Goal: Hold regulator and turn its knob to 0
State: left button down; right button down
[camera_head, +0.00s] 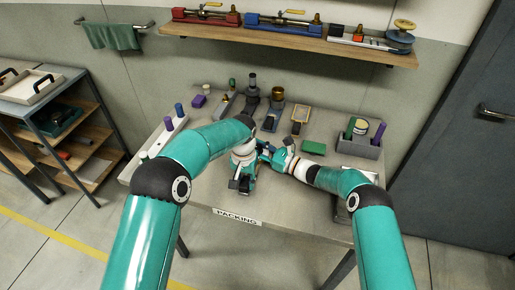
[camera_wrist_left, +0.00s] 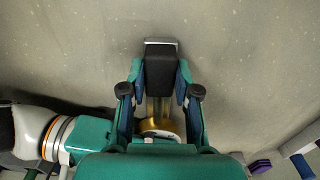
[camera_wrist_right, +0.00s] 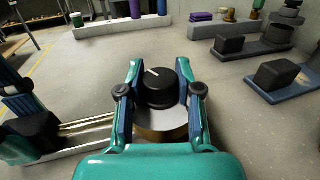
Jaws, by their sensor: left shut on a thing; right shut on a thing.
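The regulator shows in the right wrist view as a round black knob (camera_wrist_right: 160,88) on a silver and brass body (camera_wrist_right: 165,128). Brass rods (camera_wrist_right: 85,128) run left from it to a black block. A white pointer line on the knob points to the upper left; no 0 mark is legible. My right gripper (camera_wrist_right: 160,85) is shut on the knob, one finger on each side. My left gripper (camera_wrist_left: 160,80) is shut on the black block (camera_wrist_left: 160,72) at the rods' end. In the head view my left gripper (camera_head: 244,182) and arms hide most of the regulator.
The grey table (camera_head: 215,188) holds several fittings at the back, a green block (camera_head: 314,147) and a grey bin (camera_head: 360,148) on the right. A white rack (camera_head: 160,140) stands on the left. A wooden shelf (camera_head: 290,42) hangs above. The table's front is mostly clear.

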aim_at(258, 146)
jog(key=shift+w+r+n+g+y, duration=0.1)
jog(key=shift+w+n+g+y, duration=0.05)
jog(key=shift+n+g+y, duration=0.95)
jog(key=shift+d+g+h, duration=0.1)
jog(key=shift+g+h, duration=0.2)
jog(key=shift+g, duration=0.2)
jog(key=c, duration=0.7)
grip_release()
jog(key=shift+s, duration=0.2)
jog(key=shift+c, duration=0.2)
notch_tip(258, 146, up, 10)
jog(key=shift+f, duration=0.15)
